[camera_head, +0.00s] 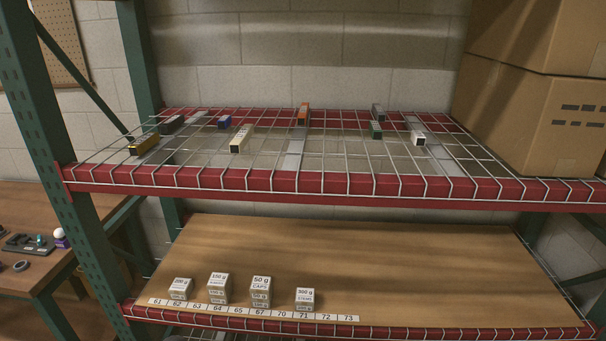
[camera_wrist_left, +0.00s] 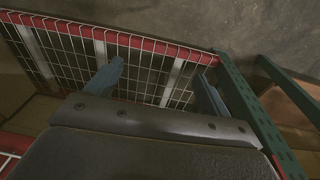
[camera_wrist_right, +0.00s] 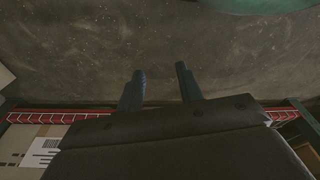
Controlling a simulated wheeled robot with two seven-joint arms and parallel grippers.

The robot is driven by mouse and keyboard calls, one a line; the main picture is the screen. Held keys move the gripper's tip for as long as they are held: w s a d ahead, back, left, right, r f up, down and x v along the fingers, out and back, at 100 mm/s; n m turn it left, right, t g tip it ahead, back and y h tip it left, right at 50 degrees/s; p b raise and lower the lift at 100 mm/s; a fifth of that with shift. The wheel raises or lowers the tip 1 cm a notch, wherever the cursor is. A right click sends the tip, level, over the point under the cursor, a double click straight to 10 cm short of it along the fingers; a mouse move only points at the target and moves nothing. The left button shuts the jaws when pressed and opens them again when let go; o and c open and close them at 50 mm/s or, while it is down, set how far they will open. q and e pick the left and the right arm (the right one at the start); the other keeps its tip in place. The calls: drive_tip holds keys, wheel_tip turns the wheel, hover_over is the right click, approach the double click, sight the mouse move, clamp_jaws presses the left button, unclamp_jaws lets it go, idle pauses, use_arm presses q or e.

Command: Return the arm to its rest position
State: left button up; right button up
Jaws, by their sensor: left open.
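My left gripper (camera_wrist_left: 160,88) shows in the left wrist view with its two blue fingers apart and nothing between them. Wire mesh shelving with red edges lies beyond the fingers. My right gripper (camera_wrist_right: 160,84) shows in the right wrist view, with its two fingers apart and only grey floor between them. Neither gripper nor arm shows in the head view, so their place relative to the boxes there cannot be told.
The red-edged wire shelf (camera_head: 340,183) carries several small long boxes. The wooden lower shelf (camera_head: 430,275) holds white boxes above a number strip (camera_head: 250,311). Large cartons (camera_head: 565,125) stand at right. A green upright (camera_head: 62,170) and a table (camera_head: 20,275) are at left.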

use_arm(q)
drive_tip(key=s+d+f, duration=0.5)
drive_tip(key=s+f, duration=0.3)
drive_tip(key=s, duration=0.3)
drive_tip(key=s+d+f, duration=0.5)
drive_tip(key=s+f, duration=0.4)
drive_tip(key=s, duration=0.2)
drive_tip(key=s+d+f+m, duration=0.1)
drive_tip(key=s+d+f, duration=0.4)
drive_tip(key=s+f, duration=0.3)
drive_tip(key=s, duration=0.4)
drive_tip(key=shift+d+f+t, duration=0.2)
drive_tip(key=shift+t, duration=0.1)
